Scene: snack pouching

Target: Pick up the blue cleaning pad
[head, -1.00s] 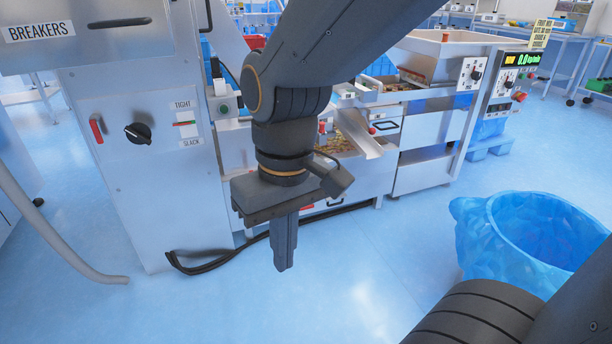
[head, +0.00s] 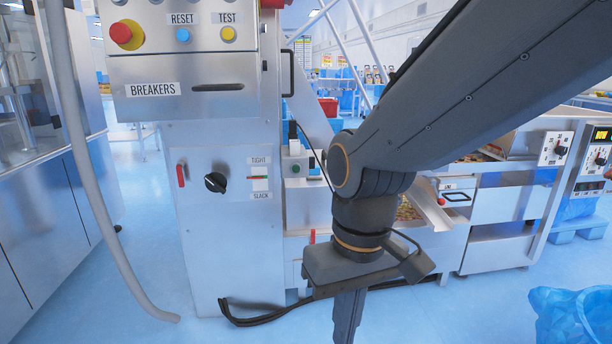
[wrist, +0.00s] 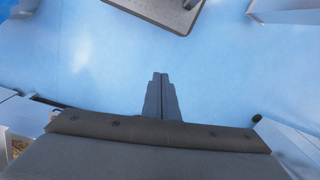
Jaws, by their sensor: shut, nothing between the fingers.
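No blue cleaning pad can be made out in either view. My gripper (head: 348,330) hangs pointing down in the head view, in front of the steel machine. Its fingers are together with nothing between them. In the wrist view the shut fingers (wrist: 160,80) stand over bare blue floor.
A steel cabinet (head: 225,255) with a black knob stands left of my gripper, with a grey hose (head: 100,215) beside it. A black cable (head: 265,320) lies at its foot. A blue-lined bin (head: 565,312) is at lower right. A dark-topped platform (wrist: 155,12) shows in the wrist view.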

